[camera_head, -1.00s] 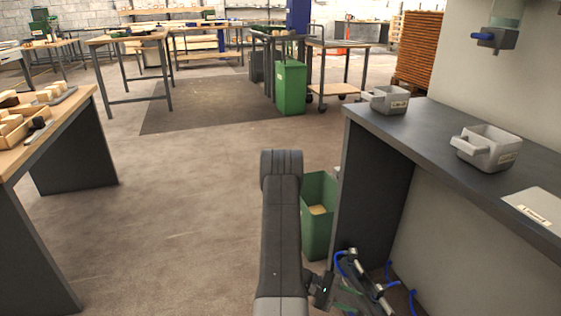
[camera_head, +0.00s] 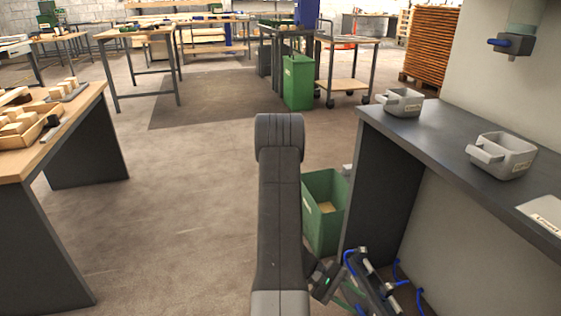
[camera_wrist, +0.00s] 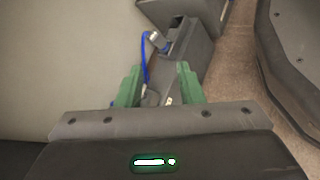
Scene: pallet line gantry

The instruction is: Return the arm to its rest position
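My arm rises in the middle of the head view, its dark link (camera_head: 279,205) upright in the picture and folded at the top. Its wrist end, with a small green light, is low and right of the link. My gripper (camera_wrist: 158,82) shows in the wrist view with two green fingers apart. No held object shows between them; a grey part and a blue hose appear behind the gap. The fingertips are not clear in the head view.
A dark workbench (camera_head: 447,140) with grey bins (camera_head: 502,155) stands close on the right. A green bin (camera_head: 323,225) stands on the floor beside it. A wooden-topped table (camera_head: 60,135) with blocks is on the left. Floor between is clear.

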